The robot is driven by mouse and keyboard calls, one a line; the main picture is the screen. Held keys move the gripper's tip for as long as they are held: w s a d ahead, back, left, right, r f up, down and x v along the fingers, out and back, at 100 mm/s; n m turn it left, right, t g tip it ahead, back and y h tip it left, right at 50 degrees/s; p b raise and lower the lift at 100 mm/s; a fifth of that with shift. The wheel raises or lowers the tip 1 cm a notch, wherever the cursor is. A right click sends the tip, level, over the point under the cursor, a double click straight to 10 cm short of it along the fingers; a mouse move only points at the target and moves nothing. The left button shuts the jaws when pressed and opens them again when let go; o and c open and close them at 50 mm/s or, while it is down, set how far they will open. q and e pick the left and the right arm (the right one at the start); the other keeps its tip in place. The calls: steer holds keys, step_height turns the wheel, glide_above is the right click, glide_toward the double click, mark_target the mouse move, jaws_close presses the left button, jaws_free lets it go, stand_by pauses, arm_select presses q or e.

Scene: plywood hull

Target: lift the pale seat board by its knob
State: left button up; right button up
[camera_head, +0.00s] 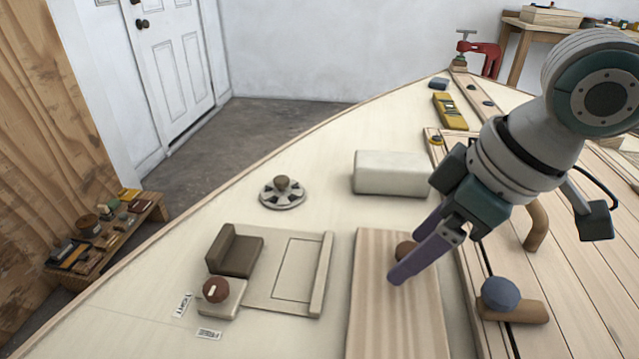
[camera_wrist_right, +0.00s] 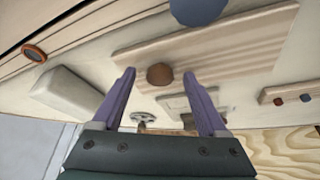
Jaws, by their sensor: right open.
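The pale seat board (camera_head: 385,320) is a light, wood-grained plank lying flat on the cream deck. Its round brown knob (camera_head: 403,250) is partly hidden behind a purple finger of my right gripper (camera_head: 410,265). In the right wrist view, the board (camera_wrist_right: 225,40) lies ahead, and the knob (camera_wrist_right: 160,74) shows between the tips of the two spread fingers of the right gripper (camera_wrist_right: 159,73). The right gripper is open and empty. I cannot tell whether the fingertips are level with the knob or short of it. My left gripper is not in view.
A pale block (camera_head: 388,175) stands behind the board. A framed panel (camera_head: 290,270), a brown block (camera_head: 237,252) and a brown-knobbed piece (camera_head: 216,290) lie to the left. A blue ball (camera_head: 500,294) and a brown handle (camera_head: 537,228) are close on the right.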

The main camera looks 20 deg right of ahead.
jaws_close()
stand_by(0.4)
